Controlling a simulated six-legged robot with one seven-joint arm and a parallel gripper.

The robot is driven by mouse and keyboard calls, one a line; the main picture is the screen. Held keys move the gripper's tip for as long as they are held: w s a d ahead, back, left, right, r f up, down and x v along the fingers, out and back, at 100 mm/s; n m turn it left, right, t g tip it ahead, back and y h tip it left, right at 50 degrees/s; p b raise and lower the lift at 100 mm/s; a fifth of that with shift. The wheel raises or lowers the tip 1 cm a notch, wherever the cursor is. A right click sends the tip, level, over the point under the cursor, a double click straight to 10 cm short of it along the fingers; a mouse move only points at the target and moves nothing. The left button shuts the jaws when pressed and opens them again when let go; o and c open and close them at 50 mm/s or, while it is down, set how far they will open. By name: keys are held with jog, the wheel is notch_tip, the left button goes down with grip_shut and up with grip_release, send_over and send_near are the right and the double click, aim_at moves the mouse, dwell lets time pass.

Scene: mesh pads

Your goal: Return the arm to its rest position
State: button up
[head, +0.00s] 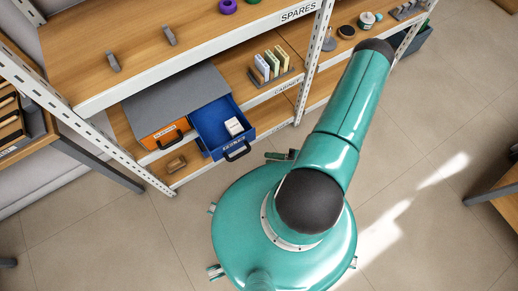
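My teal arm (348,105) rises from my round body (240,215) and reaches toward the upper right of the head view. It ends in view at a dark rounded joint (377,47) beside the shelving. The links beyond that joint and my gripper are not seen, so whether it holds anything cannot be told.
Shelving (270,30) labelled SPARES holds small items. The tiled floor (440,120) at right is clear.

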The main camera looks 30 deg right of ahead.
jog(key=shift+s+d+r, duration=0.1)
jog(key=shift+s+d, duration=0.35)
jog(key=shift+r, duration=0.1)
jog(key=w+a+r+n+g+h, duration=0.1)
jog(key=w+r+n+g, duration=0.25)
jog(key=r+n, duration=0.5)
jog(key=w+r+n+g, duration=0.3)
jog(key=r+n+g, duration=0.2)
jog(key=r+n, duration=0.35)
jog(key=w+a+r+n+g+h, duration=0.1)
jog(key=w+r+n+g, duration=0.25)
jog(key=r+n, duration=0.5)
jog(key=s+a+r+n+t+h, duration=0.1)
jog(key=a+r+n+t+h, duration=0.1)
jog(key=r+n, duration=0.5)
jog(key=s+a+r+n+t+h, duration=0.1)
jog(key=a+r+n+t+h, duration=0.1)
jog(key=r+n, duration=0.5)
jog(key=s+a+r+n+t+h, duration=0.2)
jog(key=a+r+n+h, duration=0.2)
jog(key=r+n, duration=0.3)
notch_tip(320, 180, up, 3)
jog(key=shift+f+h, duration=0.1)
jog(key=shift+h, duration=0.8)
